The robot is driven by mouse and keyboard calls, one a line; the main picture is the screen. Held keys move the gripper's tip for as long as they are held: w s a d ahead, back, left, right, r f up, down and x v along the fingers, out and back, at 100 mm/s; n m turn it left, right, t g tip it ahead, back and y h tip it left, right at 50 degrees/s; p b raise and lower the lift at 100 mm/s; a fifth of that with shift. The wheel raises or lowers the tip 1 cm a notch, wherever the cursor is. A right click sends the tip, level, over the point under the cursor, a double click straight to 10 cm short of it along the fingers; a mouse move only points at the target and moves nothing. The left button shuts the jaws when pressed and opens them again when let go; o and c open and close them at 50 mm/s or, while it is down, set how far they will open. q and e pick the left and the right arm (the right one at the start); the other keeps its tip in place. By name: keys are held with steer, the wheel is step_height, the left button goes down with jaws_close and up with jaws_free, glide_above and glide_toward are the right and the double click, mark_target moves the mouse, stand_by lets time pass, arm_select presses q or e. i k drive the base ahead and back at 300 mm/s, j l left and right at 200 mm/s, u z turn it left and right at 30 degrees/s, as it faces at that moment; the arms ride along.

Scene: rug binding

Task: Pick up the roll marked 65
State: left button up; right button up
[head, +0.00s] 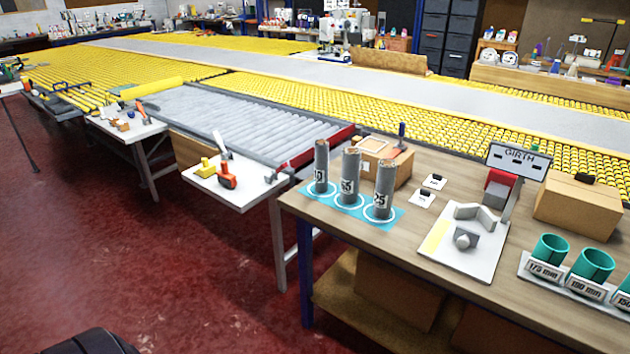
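Three grey rolls stand upright side by side on a blue mat (321,192) at the left end of the wooden table. The middle roll (350,168) has a label that seems to read 65, though the print is small. The left roll (321,160) has a partly legible label ending in 0. The right roll (385,180) has a label that seems to end in 5. Each roll stands in a white ring on the mat. Neither of my grippers is in view.
The wooden table (420,262) carries a cardboard box (383,160), a GIRTH sign (518,160) with a pale device, and green cups (593,264) on the right. Red floor is open at left.

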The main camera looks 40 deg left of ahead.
mark_target(352, 156)
steer(key=k+j, duration=0.1)
steer(key=j, duration=0.4)
steer(key=k+j, duration=0.1)
steer(key=j, duration=0.35)
steer(key=k+j, duration=0.1)
steer(key=j, duration=0.4)
steer(key=k+j, duration=0.1)
steer(key=j, duration=0.35)
steer(key=k+j, duration=0.1)
steer(key=j, duration=0.4)
